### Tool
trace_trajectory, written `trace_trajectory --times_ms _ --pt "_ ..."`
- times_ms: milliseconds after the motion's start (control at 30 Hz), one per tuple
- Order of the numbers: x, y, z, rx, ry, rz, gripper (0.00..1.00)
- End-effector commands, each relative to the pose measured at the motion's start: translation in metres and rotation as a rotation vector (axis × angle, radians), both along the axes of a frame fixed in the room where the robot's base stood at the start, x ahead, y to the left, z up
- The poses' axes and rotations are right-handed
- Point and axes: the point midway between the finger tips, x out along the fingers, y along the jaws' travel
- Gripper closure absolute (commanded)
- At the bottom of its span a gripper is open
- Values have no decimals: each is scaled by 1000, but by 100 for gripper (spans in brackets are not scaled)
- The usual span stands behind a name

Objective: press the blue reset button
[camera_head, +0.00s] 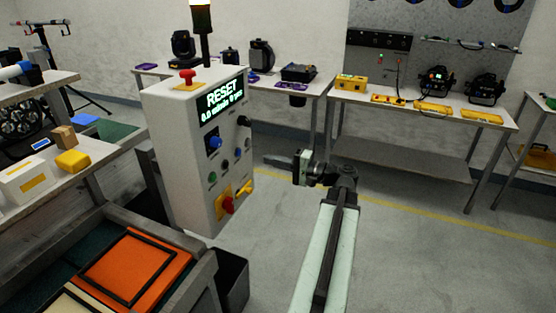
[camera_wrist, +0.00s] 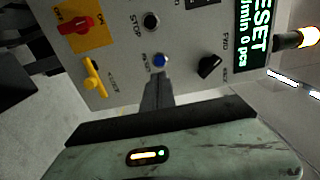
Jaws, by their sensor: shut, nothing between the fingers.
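The blue reset button (camera_wrist: 160,60) is a small round cap on the grey control panel in the wrist view. In the head view it is a small blue dot (camera_head: 237,153) on the front of the grey control cabinet (camera_head: 185,170). My gripper (camera_head: 266,161) is shut and empty, its fingers pointing left at the cabinet front with a small gap in the head view. In the wrist view the closed fingertips (camera_wrist: 158,78) show just below the button, and contact cannot be made out. The cabinet's display (camera_head: 222,100) reads RESET.
Near the button are a black STOP button (camera_wrist: 151,20), a black knob (camera_wrist: 210,66), a yellow handle (camera_wrist: 93,78) and a red switch (camera_wrist: 76,25). A bin with orange panels (camera_head: 135,268) stands in front left. Open floor lies right of my arm, before the back benches.

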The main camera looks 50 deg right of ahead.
Motion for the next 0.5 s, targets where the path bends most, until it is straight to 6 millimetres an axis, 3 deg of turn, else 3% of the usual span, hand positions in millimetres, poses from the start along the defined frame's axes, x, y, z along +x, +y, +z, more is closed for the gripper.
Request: trace_trajectory --times_ms 300,500 --pt "66 17 0 0 0 5 100" --pt "86 22 0 0 0 4 100"
